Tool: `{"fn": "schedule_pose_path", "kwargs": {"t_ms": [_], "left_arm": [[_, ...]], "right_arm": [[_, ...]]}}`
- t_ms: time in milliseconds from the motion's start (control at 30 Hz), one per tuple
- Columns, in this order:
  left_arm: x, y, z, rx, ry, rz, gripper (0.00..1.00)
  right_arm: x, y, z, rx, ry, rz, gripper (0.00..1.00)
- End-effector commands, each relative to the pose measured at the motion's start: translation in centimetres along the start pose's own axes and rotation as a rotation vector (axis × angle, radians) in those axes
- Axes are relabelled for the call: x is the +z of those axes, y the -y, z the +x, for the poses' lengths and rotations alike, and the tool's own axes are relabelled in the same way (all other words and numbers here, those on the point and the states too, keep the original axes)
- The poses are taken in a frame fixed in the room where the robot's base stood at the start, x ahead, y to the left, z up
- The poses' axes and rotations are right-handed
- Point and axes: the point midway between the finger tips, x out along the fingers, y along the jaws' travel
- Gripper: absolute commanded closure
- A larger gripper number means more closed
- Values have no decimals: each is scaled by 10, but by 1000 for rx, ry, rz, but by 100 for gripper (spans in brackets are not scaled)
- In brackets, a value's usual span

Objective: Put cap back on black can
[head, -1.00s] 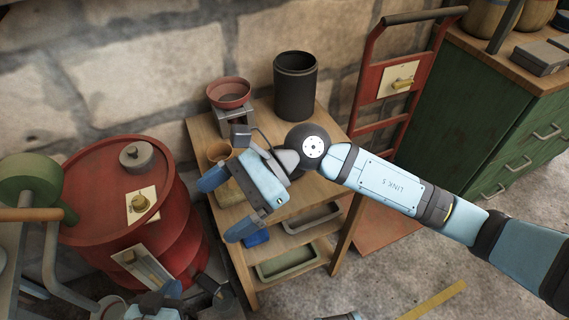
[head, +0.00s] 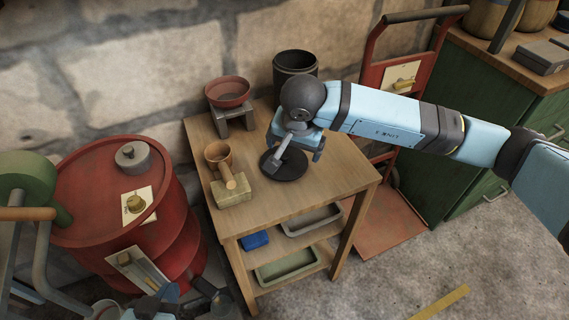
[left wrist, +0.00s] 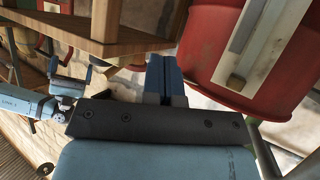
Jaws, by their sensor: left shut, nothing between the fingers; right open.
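The black can (head: 295,62) stands upright at the back of the wooden table, its open rim showing and its lower part hidden by my right arm. The cap, a flat black disc (head: 291,170), lies on the table in front of the can. My right gripper (head: 292,158) is open and pointing down over the cap; whether a finger touches it I cannot tell. My left gripper (head: 170,296) is low at the bottom edge, away from the table. In the left wrist view its blue fingers (left wrist: 166,80) are shut and empty.
A red bowl (head: 228,92) sits on a small grey stand behind the cap. A red drum (head: 110,190) is at the left. The table's front right is clear.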

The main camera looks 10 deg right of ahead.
Motion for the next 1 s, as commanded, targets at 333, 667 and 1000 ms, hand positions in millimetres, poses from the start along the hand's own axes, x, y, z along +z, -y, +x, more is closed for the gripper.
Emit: {"fn": "schedule_pose_path", "kwargs": {"t_ms": [333, 667, 1000], "left_arm": [[-14, -4, 1, 16, -60, 0, 100], [-35, -15, 5, 51, -162, -4, 100], [-41, -15, 3, 53, -175, -6, 100]], "right_arm": [[-1, 1, 29, -1, 2, 2, 5], [-8, 2, 73, -1, 3, 2, 5], [-8, 2, 75, -2, 2, 1, 28]]}}
